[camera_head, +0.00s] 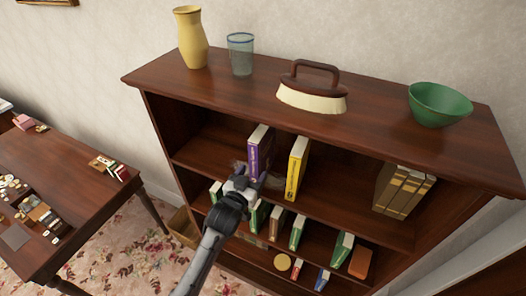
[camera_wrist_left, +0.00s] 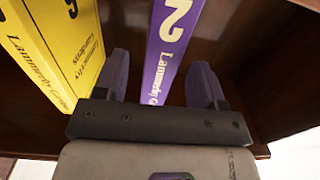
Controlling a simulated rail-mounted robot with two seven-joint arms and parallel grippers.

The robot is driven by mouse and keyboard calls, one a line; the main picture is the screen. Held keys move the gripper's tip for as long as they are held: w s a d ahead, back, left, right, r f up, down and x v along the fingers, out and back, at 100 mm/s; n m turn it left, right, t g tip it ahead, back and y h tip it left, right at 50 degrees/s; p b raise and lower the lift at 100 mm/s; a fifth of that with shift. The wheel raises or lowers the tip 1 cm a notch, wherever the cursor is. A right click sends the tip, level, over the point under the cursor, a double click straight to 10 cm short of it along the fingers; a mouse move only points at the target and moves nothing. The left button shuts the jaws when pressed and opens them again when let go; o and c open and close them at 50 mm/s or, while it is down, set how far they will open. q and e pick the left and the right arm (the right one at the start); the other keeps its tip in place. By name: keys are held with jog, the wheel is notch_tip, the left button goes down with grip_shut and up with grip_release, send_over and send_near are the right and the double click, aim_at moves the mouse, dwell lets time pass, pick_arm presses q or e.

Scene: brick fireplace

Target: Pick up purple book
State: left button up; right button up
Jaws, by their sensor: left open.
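The purple book (camera_head: 260,148) stands upright on the upper shelf of the bookcase, left of the yellow book (camera_head: 297,168). In the left wrist view the purple book's spine (camera_wrist_left: 173,50) shows a white 2 and lettering. My left gripper (camera_head: 254,180) is at the lower part of the purple book. In the wrist view its fingers (camera_wrist_left: 160,85) are open, one on each side of the spine. I cannot tell whether either finger touches the book. The yellow book (camera_wrist_left: 50,50) is close beside one finger. My right gripper is not in view.
Brown books (camera_head: 402,190) stand at the shelf's right. Several more books fill the shelf below. A table (camera_head: 62,160) is at left.

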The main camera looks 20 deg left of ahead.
pick_arm(q)
jog(key=w+p, duration=0.1)
jog(key=w, duration=0.2)
jog(key=shift+w+d+r, duration=0.1)
jog(key=shift+w, duration=1)
grip_shut()
jog(key=shift+d, duration=0.1)
